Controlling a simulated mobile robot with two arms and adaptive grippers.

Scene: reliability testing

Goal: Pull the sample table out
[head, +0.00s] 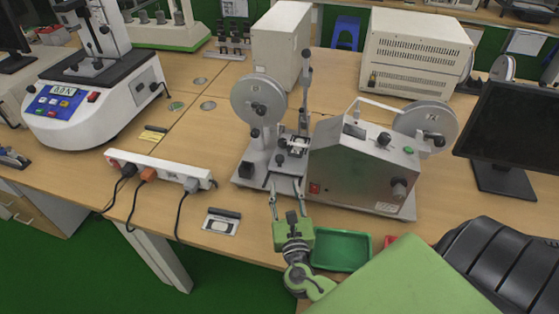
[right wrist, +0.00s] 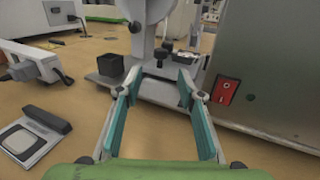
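The testing machine (head: 362,165) stands on the wooden bench, with a metal box, two reels and a post. The sample table looks like the small metal stage (head: 294,144) at the foot of the post, but its edges are hard to make out. My right gripper (head: 286,180) is in front of the stage, over the machine's front base edge. In the right wrist view its teal-padded fingers (right wrist: 157,78) are spread, with nothing gripped. My left gripper is not in view.
A red switch (right wrist: 225,90) on the box is close to the right finger. A small black block (head: 246,169) is at the left. A power strip (head: 160,169), a small framed plate (head: 221,221) and a green tray (head: 341,250) lie nearby.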

